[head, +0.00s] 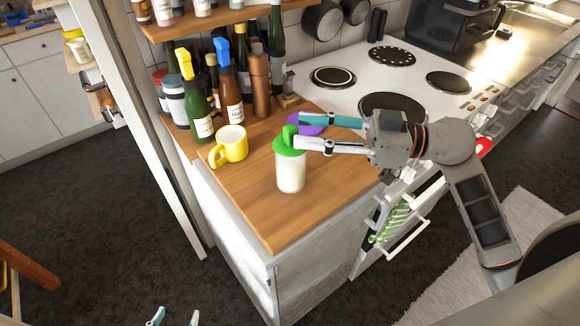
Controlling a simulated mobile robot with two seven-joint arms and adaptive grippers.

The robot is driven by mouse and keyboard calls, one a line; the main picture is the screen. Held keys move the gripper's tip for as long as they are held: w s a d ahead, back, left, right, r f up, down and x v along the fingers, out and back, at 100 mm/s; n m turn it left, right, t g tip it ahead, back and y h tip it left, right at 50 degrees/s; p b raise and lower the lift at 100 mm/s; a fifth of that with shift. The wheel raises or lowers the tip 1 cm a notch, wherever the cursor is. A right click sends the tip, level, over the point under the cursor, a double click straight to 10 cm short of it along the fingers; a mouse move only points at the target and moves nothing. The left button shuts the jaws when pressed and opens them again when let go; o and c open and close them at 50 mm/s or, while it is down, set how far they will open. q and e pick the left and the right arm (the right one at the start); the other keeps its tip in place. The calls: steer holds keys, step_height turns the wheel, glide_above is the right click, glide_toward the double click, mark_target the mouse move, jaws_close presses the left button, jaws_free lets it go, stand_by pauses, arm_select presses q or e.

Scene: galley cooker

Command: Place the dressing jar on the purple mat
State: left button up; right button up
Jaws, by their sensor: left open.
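The dressing jar (290,176), pale with a green lid and raised green spout, is upright at the wooden counter. I cannot tell if its base touches the wood. The purple mat (309,129) lies just behind it, partly hidden by my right gripper. My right gripper (297,131) reaches in from the right with its fingers apart. Its nearer finger overlaps the lid, and its farther finger passes over the mat behind the spout. Whether it touches the jar is unclear. My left gripper (174,318) is open and empty at the bottom edge, only its fingertips showing.
A yellow mug (230,146) stands left of the jar. Bottles (228,90) and a brown mill (260,84) crowd the back left, under a shelf (230,16). The hob (350,88) lies behind the mat. The counter's front corner (275,232) is bare.

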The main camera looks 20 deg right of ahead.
mark_target(291, 126)
steer(key=shift+f+x, duration=0.2)
steer(key=shift+x, duration=1.8)
jaws_close()
steer(key=shift+r, duration=0.1)
